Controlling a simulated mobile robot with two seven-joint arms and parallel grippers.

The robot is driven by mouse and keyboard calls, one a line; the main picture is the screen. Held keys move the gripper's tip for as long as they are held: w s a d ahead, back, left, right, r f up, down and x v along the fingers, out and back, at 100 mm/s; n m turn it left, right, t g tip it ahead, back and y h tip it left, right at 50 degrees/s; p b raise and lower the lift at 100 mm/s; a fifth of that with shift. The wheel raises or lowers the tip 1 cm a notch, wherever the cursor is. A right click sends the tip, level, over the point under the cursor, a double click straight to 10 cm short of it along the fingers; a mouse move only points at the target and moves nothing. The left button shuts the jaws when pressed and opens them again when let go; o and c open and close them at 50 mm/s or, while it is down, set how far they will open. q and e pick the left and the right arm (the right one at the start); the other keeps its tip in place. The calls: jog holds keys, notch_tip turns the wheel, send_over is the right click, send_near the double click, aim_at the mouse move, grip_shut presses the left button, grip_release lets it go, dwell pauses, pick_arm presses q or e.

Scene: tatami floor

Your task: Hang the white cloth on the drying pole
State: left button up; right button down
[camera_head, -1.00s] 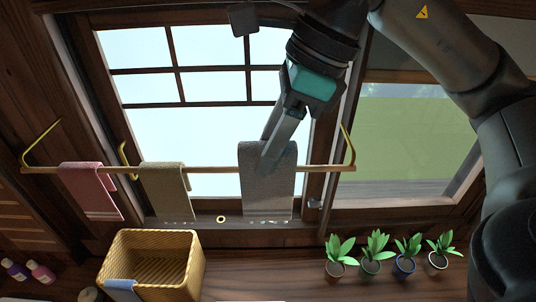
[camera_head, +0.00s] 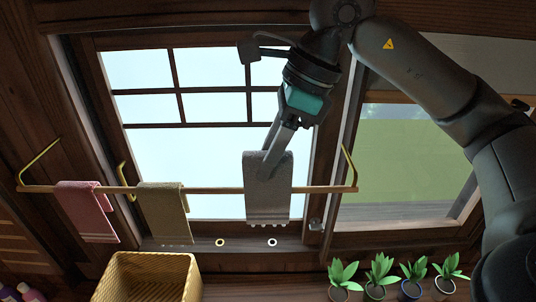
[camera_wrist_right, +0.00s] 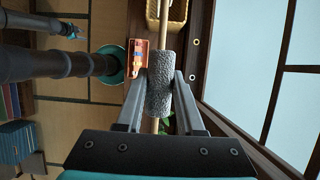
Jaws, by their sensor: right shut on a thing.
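The white cloth (camera_head: 267,207), looking grey in this light, lies across the right part of the wooden drying pole (camera_head: 220,190). In the head view it reaches both above and below the pole line and covers that stretch of it. My right gripper (camera_head: 268,170) is shut on the cloth from above. In the right wrist view my right gripper's fingers (camera_wrist_right: 158,78) press on both sides of the cloth (camera_wrist_right: 160,90), with the pole (camera_wrist_right: 163,25) running out beyond it. The cloth's far side is hidden.
A pink towel (camera_head: 85,210) and an olive towel (camera_head: 163,210) hang farther left on the pole. Brass brackets hold the pole before a window. A wicker basket (camera_head: 150,275) stands below left, several potted plants (camera_head: 380,275) below right. The pole between olive towel and cloth is free.

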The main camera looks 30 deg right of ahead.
aim_at(268, 184)
jog(key=shift+f+b, duration=2.4)
jog(key=shift+f, duration=0.4)
jog(key=shift+c, duration=2.2)
grip_release()
jog(key=shift+r, duration=0.1)
jog(key=p+v, duration=0.2)
jog(key=v, duration=1.3)
jog(key=shift+p, duration=0.35)
jog(key=shift+s, duration=0.1)
